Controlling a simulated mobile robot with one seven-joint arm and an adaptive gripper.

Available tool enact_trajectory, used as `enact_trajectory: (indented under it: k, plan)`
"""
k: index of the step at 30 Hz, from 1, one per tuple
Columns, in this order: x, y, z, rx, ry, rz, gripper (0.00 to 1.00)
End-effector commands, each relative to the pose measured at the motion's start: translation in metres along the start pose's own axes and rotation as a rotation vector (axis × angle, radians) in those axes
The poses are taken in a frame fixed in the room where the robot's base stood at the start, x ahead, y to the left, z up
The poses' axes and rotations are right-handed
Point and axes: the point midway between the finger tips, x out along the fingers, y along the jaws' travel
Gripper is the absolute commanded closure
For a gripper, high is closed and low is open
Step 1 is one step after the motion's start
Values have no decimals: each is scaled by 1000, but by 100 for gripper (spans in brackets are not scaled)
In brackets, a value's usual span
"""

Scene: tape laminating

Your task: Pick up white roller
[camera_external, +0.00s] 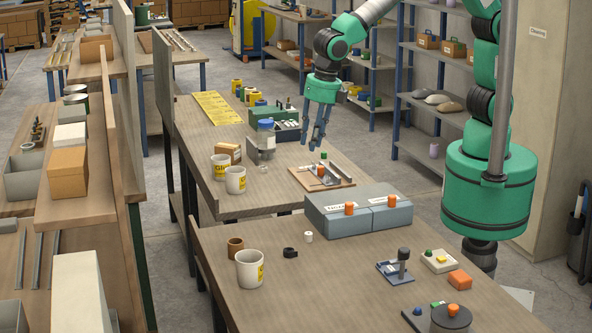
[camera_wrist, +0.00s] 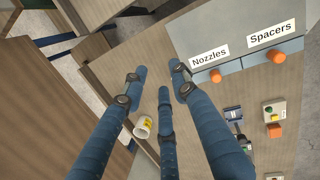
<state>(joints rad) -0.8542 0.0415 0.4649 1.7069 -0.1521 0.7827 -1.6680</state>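A small white cylinder (camera_external: 308,237), which looks like the white roller, stands on the near wooden table, in front of the grey drawer box. A black ring-like part (camera_external: 290,252) lies to its left. My gripper (camera_external: 318,140) hangs high, fingers down, over the farther table in the external view, well apart from the white cylinder. In the wrist view my gripper's three blue fingers (camera_wrist: 160,80) are spread with nothing between them. I cannot make out the white cylinder in the wrist view; fingers cover part of the table.
A grey drawer box (camera_external: 345,222) labelled Nozzles and Spacers (camera_wrist: 272,34) stands behind the cylinder. A white mug (camera_external: 249,270) and a brown ring (camera_external: 235,246) stand to the left. A small device (camera_external: 402,265) and an orange block (camera_external: 459,279) are to the right. The table's front middle is clear.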

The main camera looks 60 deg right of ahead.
Motion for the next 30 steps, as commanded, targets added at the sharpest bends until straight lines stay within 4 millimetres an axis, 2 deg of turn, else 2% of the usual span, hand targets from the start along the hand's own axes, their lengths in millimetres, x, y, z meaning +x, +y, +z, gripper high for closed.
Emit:
enact_trajectory:
  k: [1, 6, 9, 12, 16, 26, 30]
  plan:
    - [17, 12, -22, -91, 4, -12, 72]
    - [58, 39, -78, -353, 14, -32, 72]
    - [75, 48, -101, -459, 17, -39, 72]
    - [86, 52, -116, -526, 20, -44, 72]
    - [90, 54, -122, -558, 20, -44, 72]
    - [91, 54, -122, -557, 20, -45, 72]
    - [98, 54, -122, -556, 21, -45, 72]
